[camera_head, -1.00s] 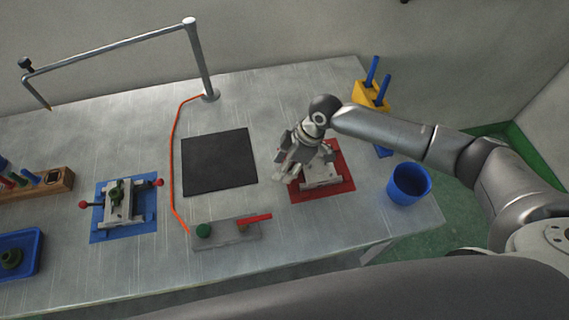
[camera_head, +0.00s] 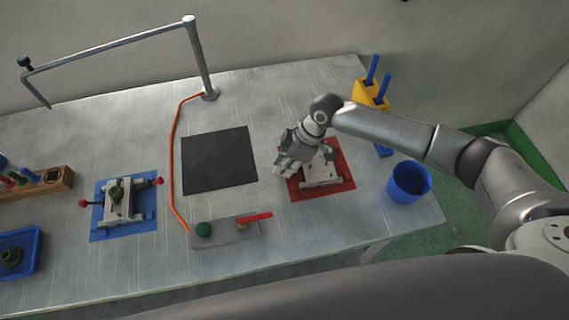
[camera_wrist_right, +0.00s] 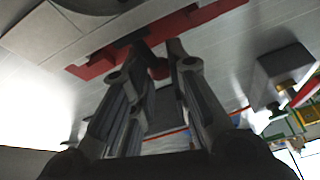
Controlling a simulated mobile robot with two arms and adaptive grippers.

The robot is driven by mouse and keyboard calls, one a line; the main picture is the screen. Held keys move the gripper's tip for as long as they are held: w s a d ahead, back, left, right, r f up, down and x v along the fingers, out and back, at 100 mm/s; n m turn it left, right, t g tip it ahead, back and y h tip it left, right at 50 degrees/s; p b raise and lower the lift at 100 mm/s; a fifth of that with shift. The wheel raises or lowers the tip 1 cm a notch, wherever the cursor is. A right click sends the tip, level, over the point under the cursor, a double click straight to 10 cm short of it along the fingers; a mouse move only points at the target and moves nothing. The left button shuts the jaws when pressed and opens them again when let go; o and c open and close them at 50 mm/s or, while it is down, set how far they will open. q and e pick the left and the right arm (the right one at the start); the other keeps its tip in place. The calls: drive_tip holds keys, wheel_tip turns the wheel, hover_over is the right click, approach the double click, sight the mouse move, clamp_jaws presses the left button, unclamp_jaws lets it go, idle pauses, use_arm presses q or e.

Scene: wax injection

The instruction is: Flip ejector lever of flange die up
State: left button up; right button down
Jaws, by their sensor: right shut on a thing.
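A grey metal die (camera_head: 322,176) sits on a red mat (camera_head: 345,185) at the right of the table. I cannot tell by marking whether it is the flange die. My right gripper (camera_head: 281,168) is at the left side of this die, fingers pointing down to the left. In the right wrist view, its fingers (camera_wrist_right: 157,58) are closed around a red ball knob (camera_wrist_right: 159,70), which I take for the end of the ejector lever. The lever's arm is mostly hidden by the fingers. My left gripper is not in view.
A second die (camera_head: 120,207) with red-knobbed levers and a green part lies on a blue mat (camera_head: 147,226). A black mat (camera_head: 218,160), a grey block with a red handle (camera_head: 226,234), a blue cup (camera_head: 409,182) and a yellow holder (camera_head: 367,95) stand around.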

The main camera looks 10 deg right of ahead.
drive_tip(key=shift+d+y+b, duration=0.15)
drive_tip(key=shift+y+b, duration=0.55)
drive_tip(key=shift+b, duration=0.1)
drive_tip(key=y+b, duration=0.1)
drive_tip(key=b, duration=0.1)
drive_tip(key=r+y+b, duration=0.1)
drive_tip(key=y+b, duration=0.1)
drive_tip(key=shift+d+b, duration=0.3)
drive_tip(key=shift+d+r+y+b, duration=0.1)
drive_tip(key=shift+r+y+b, duration=0.1)
drive_tip(key=shift+y+b, duration=0.4)
drive_tip(key=shift+r, duration=0.15)
drive_tip(key=c, duration=1.3)
unclamp_jaws()
